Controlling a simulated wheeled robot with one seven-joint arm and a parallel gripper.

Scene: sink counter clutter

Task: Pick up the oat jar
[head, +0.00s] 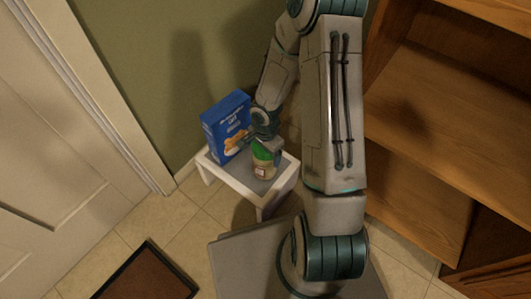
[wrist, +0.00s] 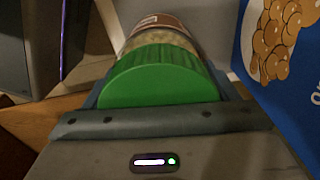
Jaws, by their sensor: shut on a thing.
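The oat jar (head: 264,166) has a green lid and a pale body with a label. It stands on a small white table with a grey top (head: 238,175), near its front right edge. My gripper (head: 266,146) reaches down over it from above and is shut on it. In the wrist view the green lid of the jar (wrist: 158,80) fills the space between the fingers, with the pale contents and brown label beyond. My fingers are mostly hidden in the head view.
A blue box (head: 227,127) with food pictured on it stands upright on the table, just left of the jar; it also shows close at right in the wrist view (wrist: 290,70). A wooden shelf unit (head: 425,140) is at right. A dark mat (head: 148,275) lies on the tiled floor.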

